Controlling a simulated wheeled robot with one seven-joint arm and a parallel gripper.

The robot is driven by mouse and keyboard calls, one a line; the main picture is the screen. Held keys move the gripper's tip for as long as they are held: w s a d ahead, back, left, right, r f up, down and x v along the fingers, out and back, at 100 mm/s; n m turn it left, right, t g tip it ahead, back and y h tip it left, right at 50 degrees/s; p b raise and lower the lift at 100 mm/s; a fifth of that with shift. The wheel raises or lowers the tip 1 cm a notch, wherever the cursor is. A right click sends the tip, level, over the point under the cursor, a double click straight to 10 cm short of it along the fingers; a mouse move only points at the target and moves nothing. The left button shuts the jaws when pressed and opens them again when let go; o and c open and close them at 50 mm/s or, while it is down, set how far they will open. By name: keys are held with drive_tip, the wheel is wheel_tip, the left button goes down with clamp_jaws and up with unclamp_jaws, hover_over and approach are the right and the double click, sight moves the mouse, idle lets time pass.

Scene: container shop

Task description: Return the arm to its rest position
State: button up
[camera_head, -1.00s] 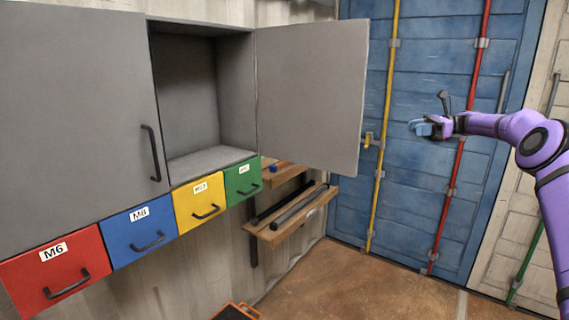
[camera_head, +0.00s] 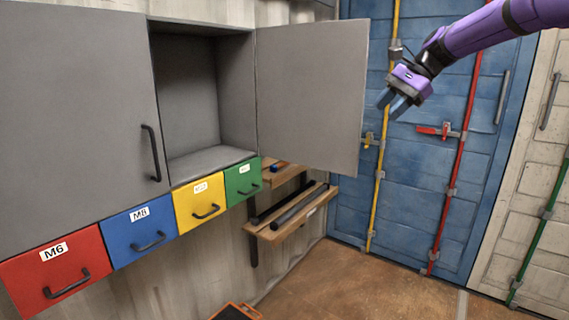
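My purple arm (camera_head: 480,32) reaches in from the upper right edge of the head view. My gripper (camera_head: 393,104) hangs at its end, tilted down and to the left, in front of the blue container door. Its two blue fingers are apart with a gap between them, and nothing shows in it. It is in free air to the right of the open grey cabinet door (camera_head: 310,95), not touching it in this view.
A grey wall cabinet (camera_head: 70,120) stands at left, its right compartment open and empty. Below are red (camera_head: 55,270), blue (camera_head: 140,230), yellow (camera_head: 199,203) and green (camera_head: 243,180) drawers, all shut. Wooden shelves (camera_head: 290,228) hold dark bars. An orange-rimmed crate (camera_head: 246,308) lies on the floor.

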drive_tip(key=s+a+n+t+h, duration=0.1)
drive_tip(key=s+n+h, duration=0.2)
drive_tip(key=s, duration=0.9)
drive_tip(key=s+d+f+n+t+h, duration=0.1)
drive_tip(key=s+d+f+n, duration=0.1)
drive_tip(key=s, duration=0.7)
drive_tip(key=s+d+f+n+t+h, duration=0.1)
drive_tip(key=s+f+n+h, duration=0.1)
drive_tip(key=s, duration=0.7)
drive_tip(key=s+d+f+n+t+h, duration=0.1)
drive_tip(key=s+d+f+n+t, duration=0.1)
drive_tip(key=s, duration=0.6)
wheel_tip(320, 180, down, 3)
drive_tip(key=shift+s+d+r+n+h, duration=0.15)
drive_tip(key=shift+s+d+n+h, duration=0.25)
drive_tip(key=shift+n, duration=0.5)
